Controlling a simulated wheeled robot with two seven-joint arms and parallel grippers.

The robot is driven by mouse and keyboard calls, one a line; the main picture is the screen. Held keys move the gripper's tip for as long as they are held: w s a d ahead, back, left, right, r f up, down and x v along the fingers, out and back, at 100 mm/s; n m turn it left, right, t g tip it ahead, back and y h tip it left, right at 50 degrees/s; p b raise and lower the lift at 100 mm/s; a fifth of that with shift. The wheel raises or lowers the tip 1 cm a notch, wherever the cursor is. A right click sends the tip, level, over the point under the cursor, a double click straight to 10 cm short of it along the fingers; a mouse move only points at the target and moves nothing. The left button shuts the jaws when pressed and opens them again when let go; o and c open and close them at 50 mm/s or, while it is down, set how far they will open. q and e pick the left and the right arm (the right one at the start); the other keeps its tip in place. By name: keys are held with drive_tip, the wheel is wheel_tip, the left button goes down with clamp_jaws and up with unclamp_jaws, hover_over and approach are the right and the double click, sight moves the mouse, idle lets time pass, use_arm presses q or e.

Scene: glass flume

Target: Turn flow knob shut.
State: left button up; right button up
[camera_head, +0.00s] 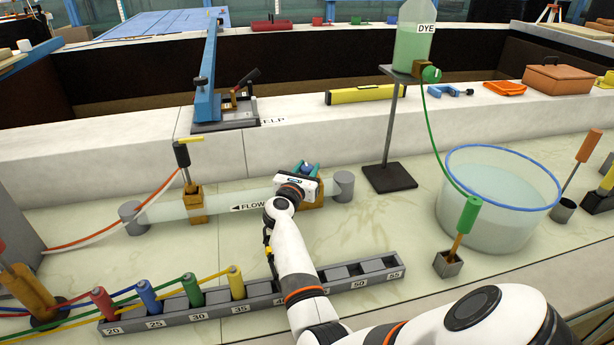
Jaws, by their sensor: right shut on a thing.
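A clear horizontal flume tube (230,204) with a "FLOW" arrow label pointing left runs between two grey end pieces. A brass valve block (315,202) sits near its right end. My right gripper (307,168) is over this block and shut on the flow knob, of which only a small bluish part shows between the fingers. The wrist hides most of the knob and its markings, so I cannot tell its turn angle. My left gripper is not in view.
A rack (360,284) with coloured plugs lies in front, under my right forearm. A dye bottle (413,40) on a stand (390,178) and a blue-rimmed tub (450,215) stand right. A black-handled brass valve (194,200) stands left.

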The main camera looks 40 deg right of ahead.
idle(0.3)
drive_tip(key=o, duration=0.9)
drive_tip(key=shift+o, duration=0.2)
